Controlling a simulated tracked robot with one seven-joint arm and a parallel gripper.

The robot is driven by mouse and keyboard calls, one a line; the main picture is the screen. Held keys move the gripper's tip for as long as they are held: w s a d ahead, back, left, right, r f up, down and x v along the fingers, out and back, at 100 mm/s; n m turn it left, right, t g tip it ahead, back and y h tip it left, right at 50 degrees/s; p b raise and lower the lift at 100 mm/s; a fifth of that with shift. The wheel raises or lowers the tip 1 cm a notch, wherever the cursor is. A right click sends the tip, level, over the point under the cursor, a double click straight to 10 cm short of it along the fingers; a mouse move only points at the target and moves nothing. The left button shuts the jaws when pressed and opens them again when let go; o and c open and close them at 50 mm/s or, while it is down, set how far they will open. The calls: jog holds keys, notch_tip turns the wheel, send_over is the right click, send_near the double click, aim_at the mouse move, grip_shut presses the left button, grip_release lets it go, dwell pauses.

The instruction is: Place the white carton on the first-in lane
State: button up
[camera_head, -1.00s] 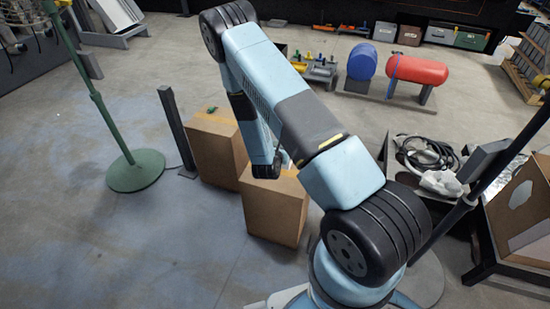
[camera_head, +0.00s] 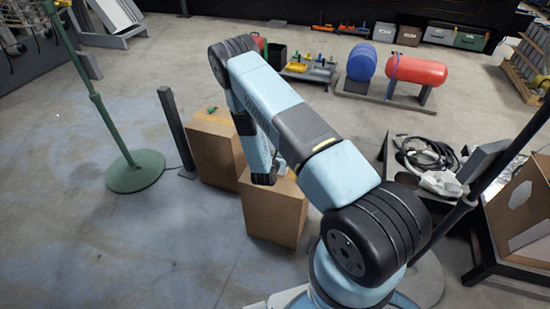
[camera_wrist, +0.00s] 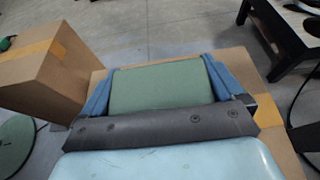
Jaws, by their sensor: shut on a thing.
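My gripper (camera_wrist: 158,66) shows in the wrist view with its two blue fingers on either side of a flat grey-green block (camera_wrist: 155,90). It is shut on this block, which is above a brown cardboard box (camera_wrist: 236,62). I cannot tell whether the block touches the box. In the head view this box (camera_head: 275,212) stands on the floor under the end of my arm, and the arm hides the gripper there. I cannot make out a white carton or a marked first-in lane.
A second cardboard box (camera_head: 216,150) stands just behind and left, with a small green item (camera_head: 211,110) on top. A dark post (camera_head: 175,130) and a green stand (camera_head: 135,172) are to the left. A low table (camera_head: 400,165) with cables is at right.

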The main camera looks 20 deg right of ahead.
jog(key=o, duration=0.9)
